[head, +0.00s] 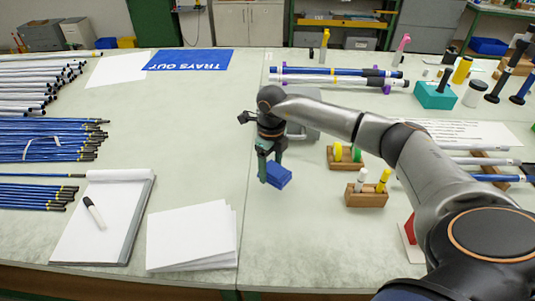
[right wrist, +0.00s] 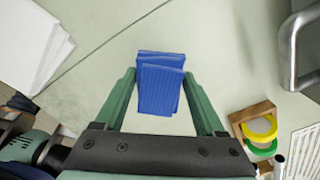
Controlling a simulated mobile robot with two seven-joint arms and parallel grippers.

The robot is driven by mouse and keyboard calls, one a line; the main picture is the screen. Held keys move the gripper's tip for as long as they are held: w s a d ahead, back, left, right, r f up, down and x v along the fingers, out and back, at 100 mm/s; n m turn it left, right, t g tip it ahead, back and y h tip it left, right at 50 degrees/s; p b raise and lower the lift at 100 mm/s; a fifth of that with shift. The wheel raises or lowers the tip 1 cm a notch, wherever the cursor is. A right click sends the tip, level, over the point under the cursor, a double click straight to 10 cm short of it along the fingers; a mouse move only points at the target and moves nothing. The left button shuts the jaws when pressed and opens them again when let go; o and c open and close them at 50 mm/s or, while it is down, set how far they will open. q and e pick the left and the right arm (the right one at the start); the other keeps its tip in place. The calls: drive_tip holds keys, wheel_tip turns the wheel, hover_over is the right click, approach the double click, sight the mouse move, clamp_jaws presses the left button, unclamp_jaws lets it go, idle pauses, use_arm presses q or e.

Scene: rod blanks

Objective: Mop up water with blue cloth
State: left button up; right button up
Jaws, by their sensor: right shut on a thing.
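The folded blue cloth (head: 279,175) is at my right gripper's fingertips, over the middle of the table, just right of the seam. My right gripper (head: 268,170) points down with its green fingers shut on the cloth. In the right wrist view, the cloth (right wrist: 160,84) lies between the two fingers, in stacked folds. I cannot tell whether its underside touches the table. I cannot make out any water on the pale tabletop. My left gripper is not in view.
White paper sheets (head: 192,236) and a clipboard with a marker (head: 95,212) lie to the left. Wooden blocks with yellow, white and green pieces (head: 366,196) stand to the right. Blue rods (head: 45,140) lie at far left. Table around the cloth is clear.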

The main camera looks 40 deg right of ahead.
drive_tip(key=shift+r+p, duration=1)
drive_tip(key=shift+r, duration=0.8)
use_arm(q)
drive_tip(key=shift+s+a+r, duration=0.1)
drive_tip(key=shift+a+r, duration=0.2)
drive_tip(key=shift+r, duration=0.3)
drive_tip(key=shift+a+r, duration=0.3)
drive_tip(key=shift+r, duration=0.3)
use_arm(e)
drive_tip(key=shift+a+f, duration=0.1)
